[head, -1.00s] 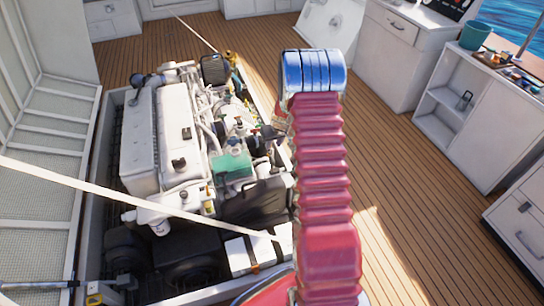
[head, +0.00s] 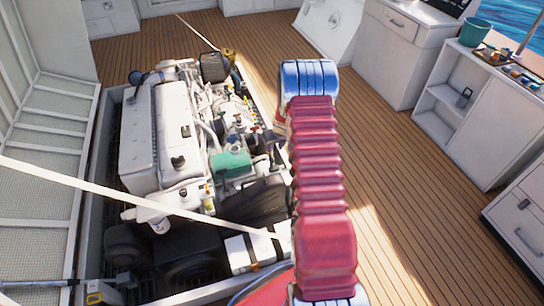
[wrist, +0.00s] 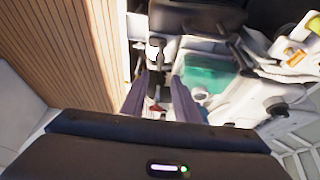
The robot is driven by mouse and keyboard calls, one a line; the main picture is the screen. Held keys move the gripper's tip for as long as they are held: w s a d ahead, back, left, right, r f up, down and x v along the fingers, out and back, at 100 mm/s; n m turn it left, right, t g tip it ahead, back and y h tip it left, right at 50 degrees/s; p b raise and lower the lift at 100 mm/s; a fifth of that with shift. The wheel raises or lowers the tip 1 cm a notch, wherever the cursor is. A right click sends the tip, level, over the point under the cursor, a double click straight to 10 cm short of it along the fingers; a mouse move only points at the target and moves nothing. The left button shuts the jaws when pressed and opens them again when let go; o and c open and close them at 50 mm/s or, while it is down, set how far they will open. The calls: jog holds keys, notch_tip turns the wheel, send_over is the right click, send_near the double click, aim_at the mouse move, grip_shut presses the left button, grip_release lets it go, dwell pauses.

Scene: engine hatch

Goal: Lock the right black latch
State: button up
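My gripper (wrist: 159,82) shows in the wrist view, with two dark fingers spread apart and nothing clearly held between them. A small dark-and-pale fitting (wrist: 156,50) stands just beyond the fingertips; I cannot tell whether it is the right black latch. In the head view, my red arm reaches over the right side of the engine (head: 168,130) and the gripper is not clearly visible. Two small black fittings, one nearer (head: 179,162) and one farther (head: 186,131), sit on the white engine cover; I cannot tell whether either is a latch.
A green tank (head: 230,161) lies close beside my fingers and also shows in the wrist view (wrist: 208,75). Black parts and a white box (head: 240,254) fill the near end of the bay. A pale strip (head: 130,200) crosses the head view. Wooden deck (head: 400,190) is clear at right.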

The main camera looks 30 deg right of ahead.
aim_at(272, 157)
jog(key=shift+x, duration=5.7)
jog(key=shift+c, duration=0.5)
grip_shut()
